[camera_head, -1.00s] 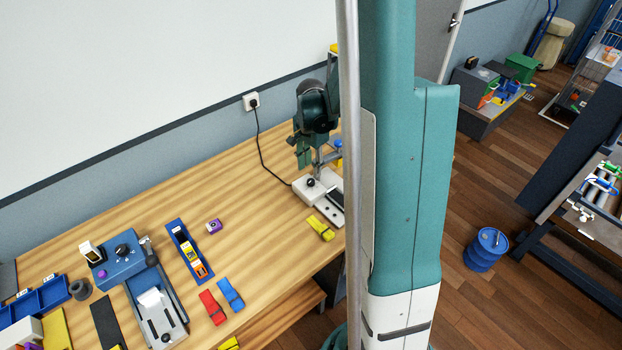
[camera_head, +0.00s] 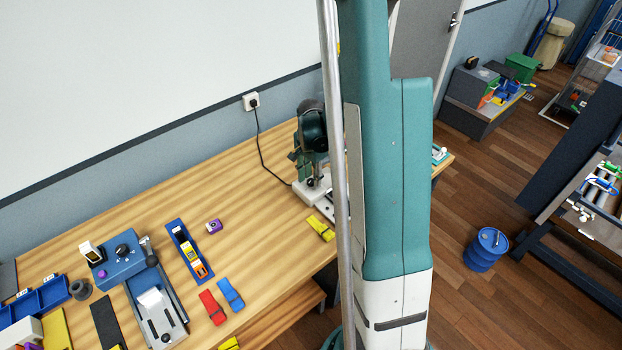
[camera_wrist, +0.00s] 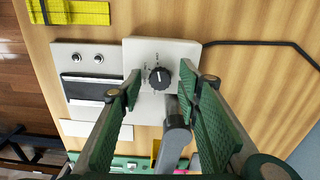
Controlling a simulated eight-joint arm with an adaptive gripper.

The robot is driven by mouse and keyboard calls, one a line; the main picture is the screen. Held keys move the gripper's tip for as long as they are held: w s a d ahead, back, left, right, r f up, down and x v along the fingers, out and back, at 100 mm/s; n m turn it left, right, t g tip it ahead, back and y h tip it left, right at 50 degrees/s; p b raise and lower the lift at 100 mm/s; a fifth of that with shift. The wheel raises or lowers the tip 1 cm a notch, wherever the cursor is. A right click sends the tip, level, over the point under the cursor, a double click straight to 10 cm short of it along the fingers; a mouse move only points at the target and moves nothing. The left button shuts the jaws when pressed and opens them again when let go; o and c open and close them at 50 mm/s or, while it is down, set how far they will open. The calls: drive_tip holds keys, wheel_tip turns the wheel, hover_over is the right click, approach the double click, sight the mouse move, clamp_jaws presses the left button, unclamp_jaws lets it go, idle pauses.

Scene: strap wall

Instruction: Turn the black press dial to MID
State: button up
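The black press dial (camera_wrist: 159,78) sits on the white press base (camera_wrist: 185,52) in the wrist view. It is round and ribbed with a white pointer line directed roughly up in the picture; small marks around it are too small to read. My gripper (camera_wrist: 160,88) is open, its green fingertips on either side of the dial with gaps showing. I cannot tell how far above the base they are.
A grey post (camera_wrist: 177,130) stands close below the dial between my fingers. Yellow strap (camera_wrist: 80,12) lies beside the base. A black cable (camera_wrist: 255,42) runs to the wall socket (camera_head: 251,102). A blue box with another black dial (camera_head: 123,250) stands at the bench's left.

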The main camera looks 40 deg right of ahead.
drive_tip(key=c, duration=0.9)
